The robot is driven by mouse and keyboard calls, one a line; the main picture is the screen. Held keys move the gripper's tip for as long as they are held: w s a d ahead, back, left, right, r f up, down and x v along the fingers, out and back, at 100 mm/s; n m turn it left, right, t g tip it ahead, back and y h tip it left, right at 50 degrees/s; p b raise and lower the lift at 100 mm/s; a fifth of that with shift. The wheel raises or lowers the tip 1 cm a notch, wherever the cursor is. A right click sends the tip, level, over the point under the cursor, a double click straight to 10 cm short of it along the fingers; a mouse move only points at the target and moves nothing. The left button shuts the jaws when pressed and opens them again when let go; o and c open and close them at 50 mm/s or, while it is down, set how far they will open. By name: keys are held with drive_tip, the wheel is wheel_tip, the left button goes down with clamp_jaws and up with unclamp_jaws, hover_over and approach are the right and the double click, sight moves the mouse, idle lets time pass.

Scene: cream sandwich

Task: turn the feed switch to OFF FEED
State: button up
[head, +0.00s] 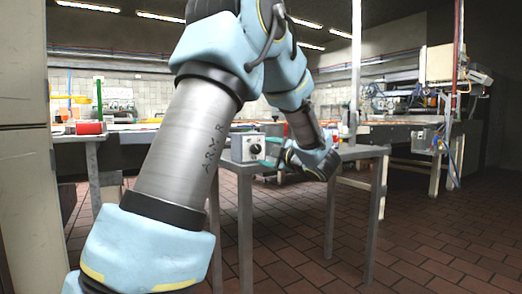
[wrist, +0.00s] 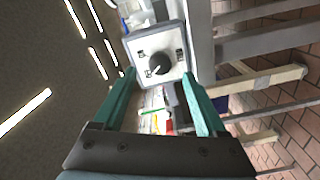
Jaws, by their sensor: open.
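The feed switch is a small grey box with a white face and a round black knob. In the head view the switch box (head: 247,147) stands on a grey metal table (head: 228,166). In the wrist view the switch face (wrist: 170,38) shows ahead, with the knob (wrist: 159,64) at its middle and small labels around it, too small to read. My gripper (head: 272,150) is just right of the box in the head view. In the wrist view my gripper (wrist: 160,82) has its two teal fingers apart, one on each side below the knob. Nothing is between the fingers.
A red roll (head: 89,128) lies on a bench at the left. A workbench with machinery (head: 405,105) stands at the back right. The tiled floor (head: 440,240) at the right front is clear. My arm covers much of the middle of the head view.

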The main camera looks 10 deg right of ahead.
drive_tip(key=v, duration=0.6)
drive_tip(key=s+a+f+m+g+h, duration=0.1)
drive_tip(key=a+f+m+g+h, duration=0.45)
drive_tip(key=f+m+h, duration=0.65)
drive_tip(key=s+a+f+m+g+y, duration=0.2)
drive_tip(key=s+a+f+m+g, duration=0.35)
drive_tip(key=s, duration=0.45)
drive_tip(key=s+a+f+m+g+y, duration=0.2)
drive_tip(key=s+a+f+m+g, duration=0.15)
drive_tip(key=s+a+f, duration=0.4)
drive_tip(key=s+a+r+p, duration=0.1)
drive_tip(key=s+r+p, duration=0.2)
drive_tip(key=r+p, duration=3)
drive_tip(key=shift+r+n, duration=0.4)
